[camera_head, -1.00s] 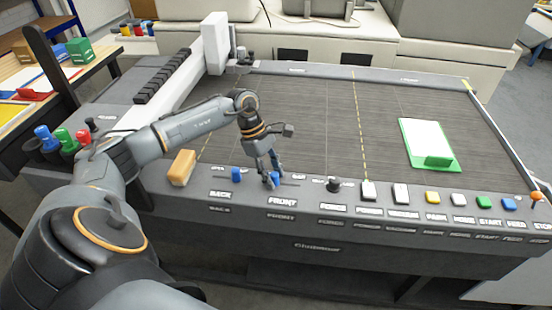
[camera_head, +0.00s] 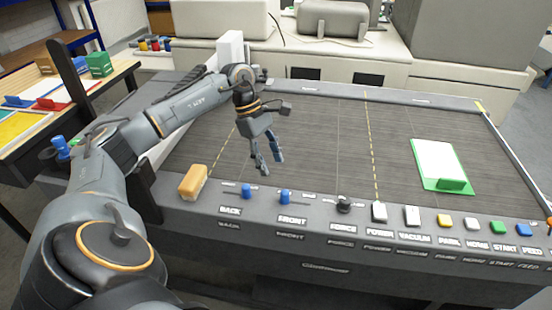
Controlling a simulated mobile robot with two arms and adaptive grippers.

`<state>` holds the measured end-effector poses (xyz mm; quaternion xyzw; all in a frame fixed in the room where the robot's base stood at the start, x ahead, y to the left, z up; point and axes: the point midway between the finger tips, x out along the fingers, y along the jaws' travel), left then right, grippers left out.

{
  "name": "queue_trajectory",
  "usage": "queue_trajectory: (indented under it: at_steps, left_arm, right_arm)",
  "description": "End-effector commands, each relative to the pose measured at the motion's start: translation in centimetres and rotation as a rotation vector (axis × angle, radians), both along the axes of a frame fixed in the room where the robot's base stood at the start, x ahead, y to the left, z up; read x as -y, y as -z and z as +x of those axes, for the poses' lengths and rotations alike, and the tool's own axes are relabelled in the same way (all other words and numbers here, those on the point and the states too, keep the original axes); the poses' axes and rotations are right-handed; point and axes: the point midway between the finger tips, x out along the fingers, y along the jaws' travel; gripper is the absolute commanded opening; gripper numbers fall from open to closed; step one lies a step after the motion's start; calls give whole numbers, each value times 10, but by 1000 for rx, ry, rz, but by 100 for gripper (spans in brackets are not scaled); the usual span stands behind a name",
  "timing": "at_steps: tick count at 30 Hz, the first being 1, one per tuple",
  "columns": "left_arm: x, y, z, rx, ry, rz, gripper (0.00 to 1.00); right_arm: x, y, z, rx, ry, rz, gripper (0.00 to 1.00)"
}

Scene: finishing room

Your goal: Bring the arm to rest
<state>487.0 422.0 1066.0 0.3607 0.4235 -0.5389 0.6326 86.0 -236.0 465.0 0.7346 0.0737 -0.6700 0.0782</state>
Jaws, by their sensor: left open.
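My left arm comes in from the left, and its gripper (camera_head: 270,166) is open and empty. It hangs over the dark cutting bed, a little behind the front control panel (camera_head: 320,243), fingers pointing down. Two blue levers, BACK (camera_head: 246,190) and FRONT (camera_head: 284,196), stand on the panel in front of it, apart from the fingers. My right gripper does not show.
A tan block (camera_head: 193,182) sits at the panel's left end. A black FORCE knob (camera_head: 344,204) and several coloured buttons run to the right. A green board with a white sheet (camera_head: 438,160) lies on the bed's right. The bed's middle is clear.

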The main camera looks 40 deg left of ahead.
Motion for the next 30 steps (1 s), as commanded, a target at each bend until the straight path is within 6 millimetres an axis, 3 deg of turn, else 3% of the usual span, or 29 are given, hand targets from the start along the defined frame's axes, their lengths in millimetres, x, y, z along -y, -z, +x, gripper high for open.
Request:
queue_trajectory:
  at_steps: [6,23,26,29,30]
  left_arm:
    - [-5,-11,-1,0,0,0,50]
    - [-2,-10,0,3,0,-7,50]
    - [18,-5,7,28,-5,-56,50]
    - [66,4,21,77,-32,-187,50]
    - [92,6,28,100,-55,-266,50]
  right_arm:
    - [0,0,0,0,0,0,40]
    - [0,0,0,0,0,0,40]
    - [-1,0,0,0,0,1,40]
    - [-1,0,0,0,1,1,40]
    - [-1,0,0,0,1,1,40]
